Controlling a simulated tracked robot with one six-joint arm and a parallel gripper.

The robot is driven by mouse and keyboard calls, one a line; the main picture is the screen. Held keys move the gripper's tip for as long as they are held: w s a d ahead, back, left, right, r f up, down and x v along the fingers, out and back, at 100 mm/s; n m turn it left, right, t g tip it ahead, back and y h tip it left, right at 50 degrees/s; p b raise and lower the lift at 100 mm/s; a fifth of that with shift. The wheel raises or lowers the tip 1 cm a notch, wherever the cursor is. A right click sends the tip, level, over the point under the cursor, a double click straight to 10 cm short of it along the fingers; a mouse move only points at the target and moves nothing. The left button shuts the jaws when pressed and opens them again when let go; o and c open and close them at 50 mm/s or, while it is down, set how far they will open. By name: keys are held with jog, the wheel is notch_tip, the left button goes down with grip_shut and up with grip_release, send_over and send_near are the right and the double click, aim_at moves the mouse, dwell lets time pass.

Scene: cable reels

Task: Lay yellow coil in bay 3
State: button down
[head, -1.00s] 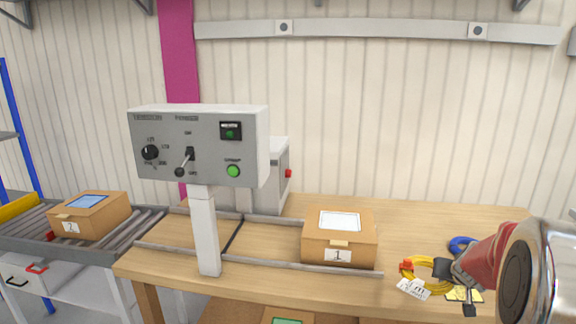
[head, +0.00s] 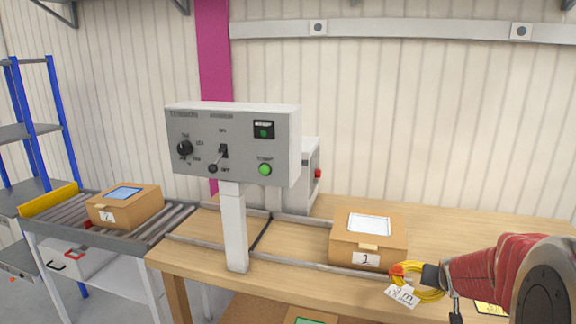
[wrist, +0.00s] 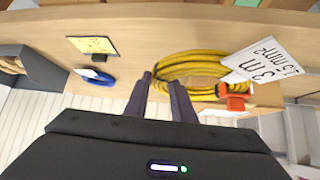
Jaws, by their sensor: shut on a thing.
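The yellow coil (head: 432,292), with an orange-red clip and a white tag (head: 403,295), is in my gripper (head: 438,275) at the lower right of the head view. In the wrist view the coil (wrist: 190,72) shows at the tips of my gripper (wrist: 162,80), which is shut on its near side. The tag (wrist: 265,62) there reads 3 m, 1.5 mm². The coil is over the bench's front part, right of and in front of the box labelled 1 (head: 345,244). I see no bay marked 3.
The box labelled 2 (head: 143,207) sits on the roller conveyor (head: 60,207) at left. A control panel on a post (head: 234,235) rises from the bench (head: 205,265). A blue coil (wrist: 95,78) and a yellow card (wrist: 93,46) lie on the bench. A blue-posted rack (head: 64,125) stands far left.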

jog(key=a+r+n+y, duration=0.1)
jog(key=a+n+y, duration=0.1)
jog(key=a, duration=1)
jog(key=a+r+n+t+y, duration=0.1)
jog(key=a+r+n+y, duration=0.1)
jog(key=a, duration=1.1)
jog(key=shift+w+a+r+n, duration=0.15)
jog(key=shift+w+a+n, duration=0.15)
jog(key=shift+n, duration=0.3)
jog(key=s+f, duration=0.2)
jog(key=f, duration=0.9)
jog(key=s+f, duration=0.3)
jog(key=f, duration=0.8)
jog(key=shift+s, duration=0.15)
